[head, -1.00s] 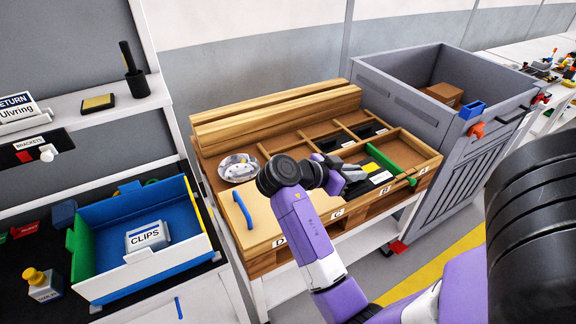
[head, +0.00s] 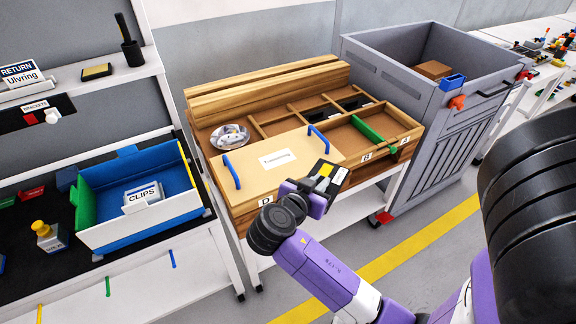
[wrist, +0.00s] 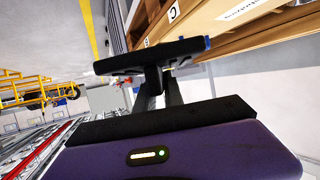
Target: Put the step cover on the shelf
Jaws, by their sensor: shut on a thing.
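A black flat piece with a yellow and a white label, which I take to be the step cover (head: 327,176), is held by my gripper (head: 310,190) in front of the wooden crate's front edge. My gripper is shut on it. In the wrist view the piece (wrist: 150,59) is a dark plate seen edge-on across my fingers (wrist: 159,95). The shelf is most likely the white shelf (head: 75,108) at the upper left, with a yellow-topped black pad and a black holder on it. My gripper is well to the right of that shelf.
A blue bin (head: 150,228) with a CLIPS box stands left. A grey cart (head: 400,85) stands right. The floor in front is open.

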